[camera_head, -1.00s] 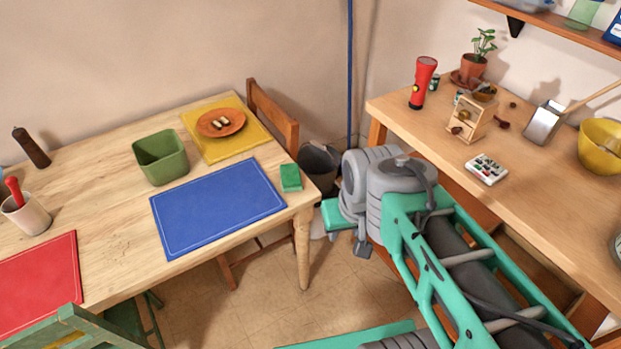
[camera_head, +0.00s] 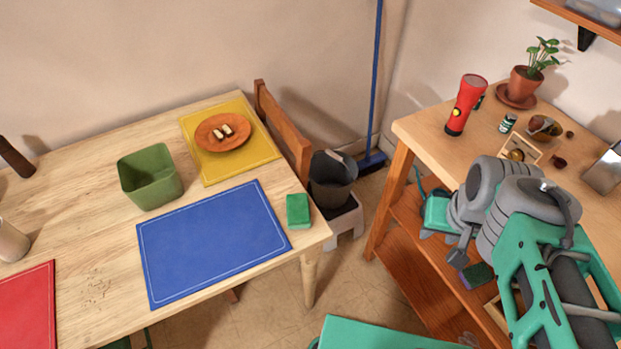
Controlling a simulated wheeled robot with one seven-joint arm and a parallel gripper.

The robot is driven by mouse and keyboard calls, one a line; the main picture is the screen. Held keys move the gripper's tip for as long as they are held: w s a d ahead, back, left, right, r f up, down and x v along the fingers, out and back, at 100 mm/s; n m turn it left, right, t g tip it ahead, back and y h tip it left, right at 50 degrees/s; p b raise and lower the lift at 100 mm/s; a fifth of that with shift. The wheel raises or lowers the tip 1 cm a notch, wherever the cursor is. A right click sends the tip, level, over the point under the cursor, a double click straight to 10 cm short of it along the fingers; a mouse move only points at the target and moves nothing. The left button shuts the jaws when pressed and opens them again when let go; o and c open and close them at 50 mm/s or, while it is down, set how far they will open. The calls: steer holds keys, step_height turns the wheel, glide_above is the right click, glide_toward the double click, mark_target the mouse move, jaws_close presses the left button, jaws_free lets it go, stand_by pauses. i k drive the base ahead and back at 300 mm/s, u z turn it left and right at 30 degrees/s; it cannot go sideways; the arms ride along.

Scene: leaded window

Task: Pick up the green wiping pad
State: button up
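The green wiping pad (camera_head: 298,211) is a small green block. It lies flat on the wooden table (camera_head: 215,285), near its right corner, just right of the blue mat. My arm reaches in from the lower right, with its grey and teal end in front of the right-hand bench. My gripper (camera_head: 448,232) is at this end, well to the right of the pad and apart from it. Its fingers are not clear, so I cannot tell whether it is open or shut.
The table holds a blue mat (camera_head: 212,243), a green bin (camera_head: 150,177) and an orange plate (camera_head: 222,132) on a yellow mat. A chair (camera_head: 283,130) and grey bucket (camera_head: 333,180) stand behind the pad. A red flashlight (camera_head: 465,104) stands on the right bench (camera_head: 425,130).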

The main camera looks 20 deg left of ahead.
mark_target(298, 206)
steer(key=i, duration=0.35)
steer(key=u, duration=3.5)
steer(key=i, duration=0.5)
steer(key=z, duration=0.1)
